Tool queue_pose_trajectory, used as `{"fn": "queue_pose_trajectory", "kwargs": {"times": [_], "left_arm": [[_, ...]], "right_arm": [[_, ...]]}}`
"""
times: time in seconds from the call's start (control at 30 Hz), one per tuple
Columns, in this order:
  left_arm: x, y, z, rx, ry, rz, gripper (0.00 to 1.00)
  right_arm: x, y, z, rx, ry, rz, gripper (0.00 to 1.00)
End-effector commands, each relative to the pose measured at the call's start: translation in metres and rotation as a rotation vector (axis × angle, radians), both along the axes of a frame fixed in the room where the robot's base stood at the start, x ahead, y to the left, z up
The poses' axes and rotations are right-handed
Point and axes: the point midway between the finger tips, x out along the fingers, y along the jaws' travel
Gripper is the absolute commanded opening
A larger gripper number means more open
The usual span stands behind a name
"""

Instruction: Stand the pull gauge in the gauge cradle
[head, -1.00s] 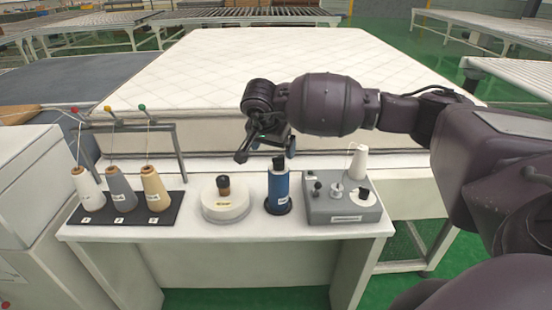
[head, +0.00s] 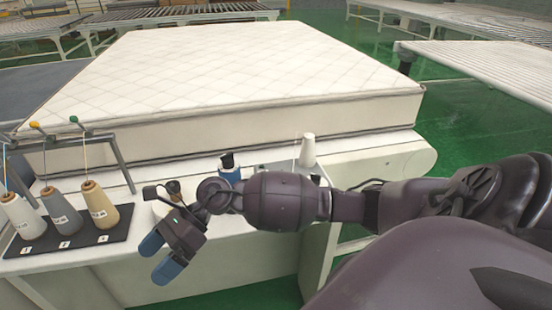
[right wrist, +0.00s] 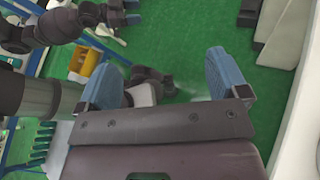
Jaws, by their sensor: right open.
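A blue cylinder with a black top (head: 229,174), which looks like the pull gauge, stands upright on the white table. My right arm hides its lower part and base, so I cannot tell what it rests in. No gauge cradle can be made out clearly; the table behind my arm is hidden. My right gripper (head: 159,257) is open with its blue fingers apart. It is at the table's front edge, left of and nearer than the blue cylinder. In the right wrist view the gripper (right wrist: 167,82) has nothing between its fingers.
Three thread cones, white (head: 22,217), grey (head: 61,212) and tan (head: 98,203), stand on a black board at left. A brown-topped item (head: 173,190) is just behind my gripper. A white cone (head: 307,151) is at right. A mattress (head: 230,80) lies behind.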

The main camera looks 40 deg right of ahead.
Motion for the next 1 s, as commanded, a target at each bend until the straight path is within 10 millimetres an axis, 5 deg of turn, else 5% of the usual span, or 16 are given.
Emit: {"fn": "queue_pose_trajectory", "kwargs": {"times": [0.17, 0.37, 0.57, 0.83, 0.87, 1.0], "left_arm": [[0.001, 0.0, 0.001, 0.0, -0.003, 0.0, 0.61], [0.003, 0.0, 0.002, 0.0, -0.006, -0.002, 0.61], [0.004, -0.001, 0.002, 0.0, -0.008, -0.002, 0.61], [0.004, -0.001, 0.002, 0.0, -0.007, -0.002, 0.61], [0.004, -0.001, 0.002, 0.0, -0.007, -0.002, 0.61], [0.003, 0.0, 0.002, 0.0, -0.006, -0.002, 0.61]], "right_arm": [[-0.007, 0.01, 0.01, 0.423, 0.402, -0.312, 0.93], [0.001, -0.026, -0.002, 0.869, 0.897, -0.674, 0.93], [-0.011, -0.091, -0.058, 1.312, 1.412, -1.034, 0.93], [-0.09, -0.163, -0.162, 1.889, 2.022, -1.434, 0.93], [-0.099, -0.167, -0.17, -1.879, -2.006, 1.415, 0.93], [-0.131, -0.178, -0.196, -1.755, -1.85, 1.289, 0.93]]}}
